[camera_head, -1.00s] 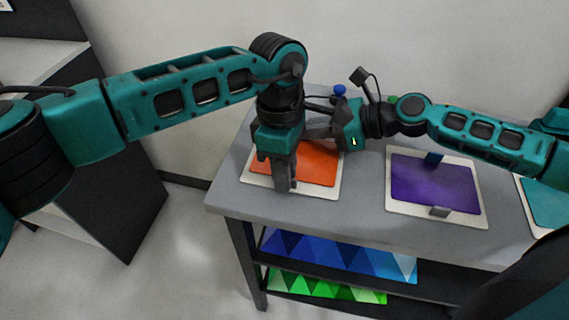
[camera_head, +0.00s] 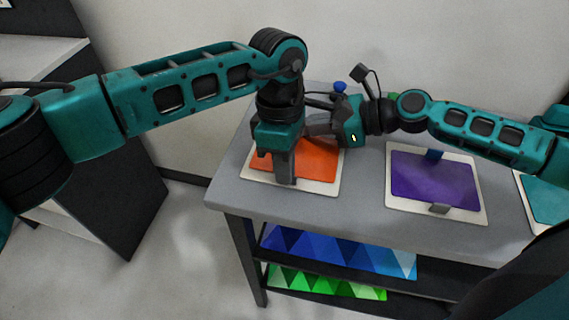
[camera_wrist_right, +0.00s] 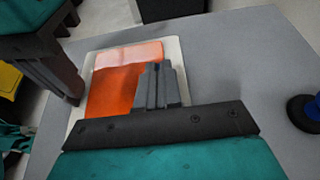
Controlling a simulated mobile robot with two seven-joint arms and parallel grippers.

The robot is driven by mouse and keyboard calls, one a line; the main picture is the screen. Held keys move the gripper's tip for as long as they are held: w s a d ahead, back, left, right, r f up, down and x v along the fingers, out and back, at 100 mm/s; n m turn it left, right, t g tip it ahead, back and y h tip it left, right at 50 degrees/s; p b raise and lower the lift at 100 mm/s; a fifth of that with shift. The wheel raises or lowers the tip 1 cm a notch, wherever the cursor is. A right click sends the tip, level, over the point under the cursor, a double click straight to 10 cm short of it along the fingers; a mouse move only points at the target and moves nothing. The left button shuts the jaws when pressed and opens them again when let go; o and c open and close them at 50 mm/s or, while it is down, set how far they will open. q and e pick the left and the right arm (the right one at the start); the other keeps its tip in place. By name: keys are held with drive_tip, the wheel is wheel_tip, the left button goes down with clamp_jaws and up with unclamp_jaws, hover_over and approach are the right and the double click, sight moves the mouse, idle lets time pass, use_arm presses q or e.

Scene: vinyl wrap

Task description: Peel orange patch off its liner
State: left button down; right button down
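The orange patch (camera_head: 312,163) lies on its pale liner (camera_head: 318,188) near the left end of the grey table. In the right wrist view the patch (camera_wrist_right: 122,76) has a lighter band along its far side and looks mostly flat. My left gripper (camera_head: 286,182) points down over the liner's front edge; its finger gap is hard to make out. It also shows at the liner's left edge in the right wrist view (camera_wrist_right: 72,98). My right gripper (camera_wrist_right: 156,66) has its fingers close together at the patch's edge. Whether any film is between them is hidden.
A purple patch (camera_head: 435,183) on its liner lies to the right, with a blue clip and a grey clip. A teal patch (camera_head: 548,200) lies farther right. A blue knob (camera_head: 340,88) stands at the back. Blue (camera_head: 340,254) and green (camera_head: 325,284) patterned panels show below the tabletop.

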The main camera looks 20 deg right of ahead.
drive_tip(key=shift+r, duration=0.75)
idle(0.4)
drive_tip(key=shift+r, duration=1.95)
drive_tip(key=shift+a+r, duration=0.1)
drive_tip(key=shift+r, duration=1.35)
use_arm(q)
drive_tip(key=c, duration=1.2)
unclamp_jaws()
drive_tip(key=shift+c, duration=0.2)
use_arm(e)
drive_tip(key=shift+s+f, duration=0.1)
drive_tip(key=shift+s, duration=0.05)
drive_tip(key=shift+a, duration=0.1)
use_arm(q)
wheel_tip(320, 180, up, 12)
drive_tip(key=w, duration=0.2)
drive_tip(key=shift+w, duration=0.15)
use_arm(e)
drive_tip(key=shift+f, duration=0.3)
